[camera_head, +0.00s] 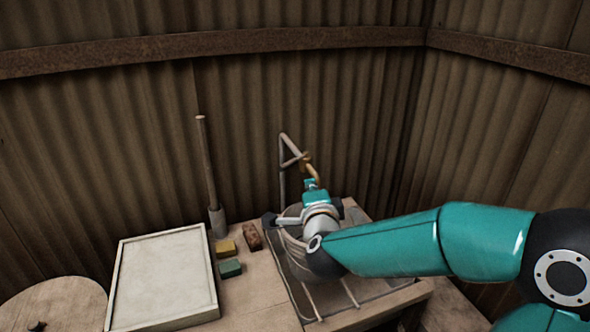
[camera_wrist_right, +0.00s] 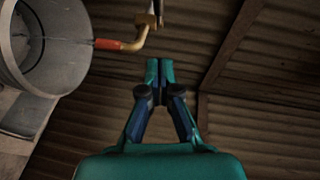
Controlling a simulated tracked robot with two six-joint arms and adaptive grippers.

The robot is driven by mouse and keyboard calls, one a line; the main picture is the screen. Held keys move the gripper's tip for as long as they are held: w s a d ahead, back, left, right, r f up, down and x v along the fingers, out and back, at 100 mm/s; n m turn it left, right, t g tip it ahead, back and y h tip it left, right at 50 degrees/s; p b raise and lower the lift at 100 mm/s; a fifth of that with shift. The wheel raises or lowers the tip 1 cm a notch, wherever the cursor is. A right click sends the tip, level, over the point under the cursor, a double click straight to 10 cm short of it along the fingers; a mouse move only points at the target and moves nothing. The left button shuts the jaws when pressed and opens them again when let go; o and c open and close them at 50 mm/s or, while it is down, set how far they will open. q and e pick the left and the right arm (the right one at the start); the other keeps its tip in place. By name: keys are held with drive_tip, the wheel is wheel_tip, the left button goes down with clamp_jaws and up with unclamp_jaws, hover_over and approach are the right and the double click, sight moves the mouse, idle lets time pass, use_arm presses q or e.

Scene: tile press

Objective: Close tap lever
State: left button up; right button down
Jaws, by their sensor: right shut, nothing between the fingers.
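The brass tap (camera_head: 309,168) hangs from a bent grey pipe (camera_head: 283,160) at the back of the sink. My right gripper (camera_head: 311,183) is just below and in front of the tap in the head view. In the wrist view its fingertips (camera_wrist_right: 160,66) are together and empty, apart from the tap. My left gripper is out of view.
The bucket (camera_head: 292,246) stands in the sink, partly hidden by my right wrist. A framed tray (camera_head: 163,279), a yellow block (camera_head: 226,248), a green block (camera_head: 230,268), a brown brick (camera_head: 252,236) and an upright long-handled tool (camera_head: 208,165) are to the left. Corrugated walls close behind.

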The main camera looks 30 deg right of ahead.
drive_tip(key=p, duration=0.3)
approach(293, 164)
drive_tip(key=d, duration=0.4)
drive_tip(key=w, duration=0.1)
drive_tip(key=w+p, duration=0.1)
drive_tip(key=w, duration=0.2)
drive_tip(key=shift+w+a+f, duration=0.15)
drive_tip(key=shift+a+f, duration=0.1)
drive_tip(key=shift+f, duration=0.1)
drive_tip(key=shift+w+a+f+p, duration=0.15)
drive_tip(key=shift+w+f+p, duration=0.05)
drive_tip(key=shift+w+p, duration=0.25)
